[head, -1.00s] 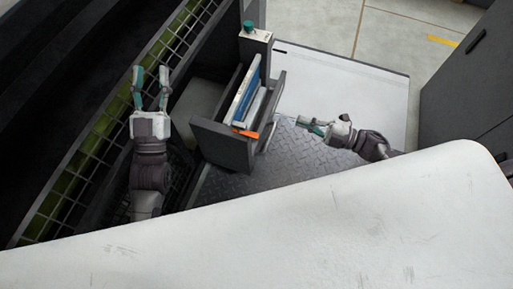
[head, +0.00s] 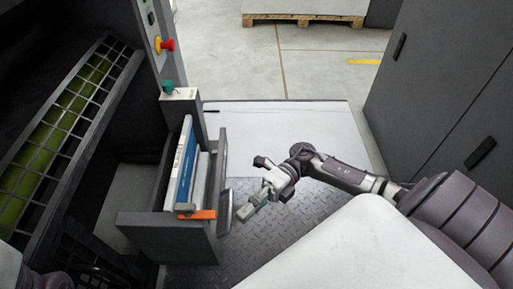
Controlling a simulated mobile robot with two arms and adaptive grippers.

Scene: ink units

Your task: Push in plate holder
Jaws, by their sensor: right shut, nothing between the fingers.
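The plate holder (head: 170,235) is a dark grey open-topped, drawer-like box standing out from the machine. Upright blue and white plates (head: 185,170) stand in it, with an orange piece (head: 197,214) at their near end. My right gripper (head: 243,213) is shut and empty. Its fingertips are just right of the holder, close to a grey flat part (head: 225,212) on its right side; I cannot tell whether they touch. My left gripper is not in view; only a bit of what looks like my left arm shows at the bottom left corner.
A machine post with a green knob (head: 168,86) and a red and yellow emergency button (head: 164,44) rises behind the holder. A metal grid (head: 75,125) lies left. Dark cabinets (head: 440,85) stand right. Diamond-plate floor (head: 310,215) is clear right of the holder.

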